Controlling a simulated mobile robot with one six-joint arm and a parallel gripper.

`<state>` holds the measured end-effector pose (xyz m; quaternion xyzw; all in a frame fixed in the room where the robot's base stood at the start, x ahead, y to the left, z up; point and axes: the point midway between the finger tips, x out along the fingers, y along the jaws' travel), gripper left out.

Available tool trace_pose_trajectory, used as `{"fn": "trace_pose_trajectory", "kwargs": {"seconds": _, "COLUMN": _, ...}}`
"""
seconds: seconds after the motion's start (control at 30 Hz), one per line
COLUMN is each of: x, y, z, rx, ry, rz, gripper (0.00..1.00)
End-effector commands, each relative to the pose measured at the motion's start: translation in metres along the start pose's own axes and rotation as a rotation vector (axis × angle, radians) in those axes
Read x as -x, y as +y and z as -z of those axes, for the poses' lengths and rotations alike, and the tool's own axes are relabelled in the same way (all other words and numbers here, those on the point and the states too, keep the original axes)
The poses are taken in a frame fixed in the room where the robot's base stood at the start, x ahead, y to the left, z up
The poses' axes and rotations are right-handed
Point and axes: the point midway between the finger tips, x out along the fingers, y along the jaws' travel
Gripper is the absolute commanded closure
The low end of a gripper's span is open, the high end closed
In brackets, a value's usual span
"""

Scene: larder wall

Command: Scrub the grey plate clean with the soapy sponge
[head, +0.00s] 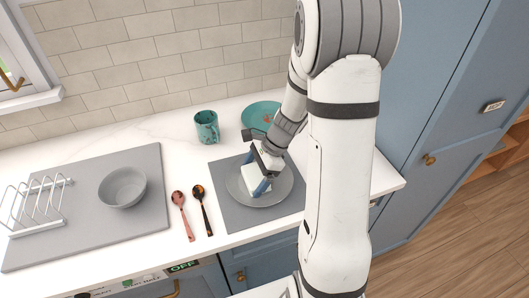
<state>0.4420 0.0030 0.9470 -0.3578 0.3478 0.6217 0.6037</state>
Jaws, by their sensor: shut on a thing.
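The grey plate (277,194) lies on a dark grey mat (228,214) on the white counter. My gripper (261,186) is over the left part of the plate and is shut on a white sponge (254,182). The sponge is low over the plate and seems to touch it, though the contact line is too small to be sure. My arm comes down from the upper right and hides part of the plate's back edge. I cannot make out soap or dirt at this size.
A teal mug (206,127) and a teal plate (259,113) with reddish marks stand behind the mat. Two spoons (181,213) lie to its left. Further left, a grey bowl (122,187) and a white rack (35,207) stand on a grey board (90,226).

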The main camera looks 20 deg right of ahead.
Motion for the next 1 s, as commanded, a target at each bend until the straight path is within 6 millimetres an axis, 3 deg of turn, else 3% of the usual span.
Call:
{"fn": "trace_pose_trajectory", "kwargs": {"seconds": 0.27, "x": 0.014, "y": 0.0, "z": 0.022, "rx": -0.001, "ry": 0.0, "rz": 0.0, "gripper": 0.36}}
{"fn": "trace_pose_trajectory", "kwargs": {"seconds": 0.4, "x": 0.036, "y": 0.0, "z": 0.012, "rx": -0.002, "ry": 0.003, "rz": 0.004, "gripper": 0.36}}
{"fn": "trace_pose_trajectory", "kwargs": {"seconds": 1.0, "x": 0.078, "y": 0.0, "z": -0.018, "rx": 0.005, "ry": 0.001, "rz": -0.003, "gripper": 0.36}}
